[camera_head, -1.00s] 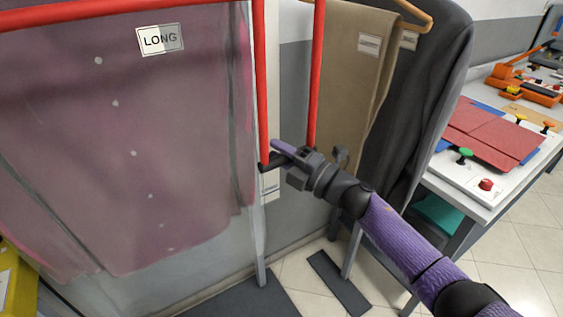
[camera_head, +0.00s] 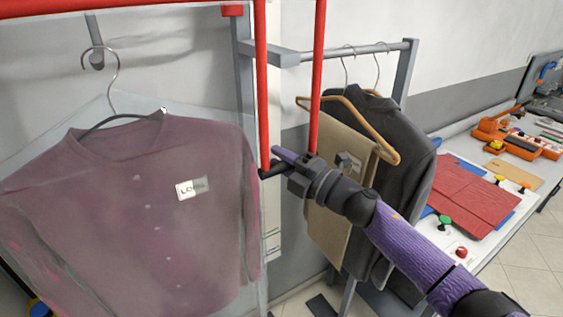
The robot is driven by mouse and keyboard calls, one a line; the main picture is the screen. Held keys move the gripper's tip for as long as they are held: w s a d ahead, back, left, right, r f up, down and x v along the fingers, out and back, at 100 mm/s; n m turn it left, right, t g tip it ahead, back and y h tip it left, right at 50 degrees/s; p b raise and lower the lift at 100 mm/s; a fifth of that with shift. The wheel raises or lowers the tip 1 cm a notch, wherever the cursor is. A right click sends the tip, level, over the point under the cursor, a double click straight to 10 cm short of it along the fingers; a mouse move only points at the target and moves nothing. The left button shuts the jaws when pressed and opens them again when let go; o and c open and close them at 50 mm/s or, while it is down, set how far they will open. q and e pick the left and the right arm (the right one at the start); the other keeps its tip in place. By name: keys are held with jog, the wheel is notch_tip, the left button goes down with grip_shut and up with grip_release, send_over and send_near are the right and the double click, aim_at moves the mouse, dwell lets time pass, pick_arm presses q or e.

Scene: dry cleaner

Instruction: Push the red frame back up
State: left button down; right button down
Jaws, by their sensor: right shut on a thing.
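My right gripper (camera_head: 282,163) is at the lower end of the bars, shut on the dark lower bar of the red frame (camera_head: 267,172). The gripper hides most of this lower bar. My purple and black right arm reaches in from the lower right. My left gripper is not in view.
A purple shirt in clear film (camera_head: 130,210) hangs at left, close behind the frame. Beige trousers (camera_head: 335,200) and a dark jacket (camera_head: 405,165) hang on a grey rack (camera_head: 345,52) behind my right gripper. A worktable with red panels (camera_head: 465,195) stands at right.

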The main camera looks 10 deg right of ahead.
jog(key=shift+r, duration=0.6)
jog(key=shift+r, duration=0.1)
jog(key=shift+c, duration=2.2)
grip_release()
jog(key=shift+d+f, duration=0.1)
jog(key=shift+f, duration=0.1)
jog(key=shift+s+d+f, duration=0.15)
jog(key=shift+s+d, duration=0.05)
jog(key=shift+s, duration=0.1)
jog(key=b+v, duration=0.3)
jog(key=v, duration=0.6)
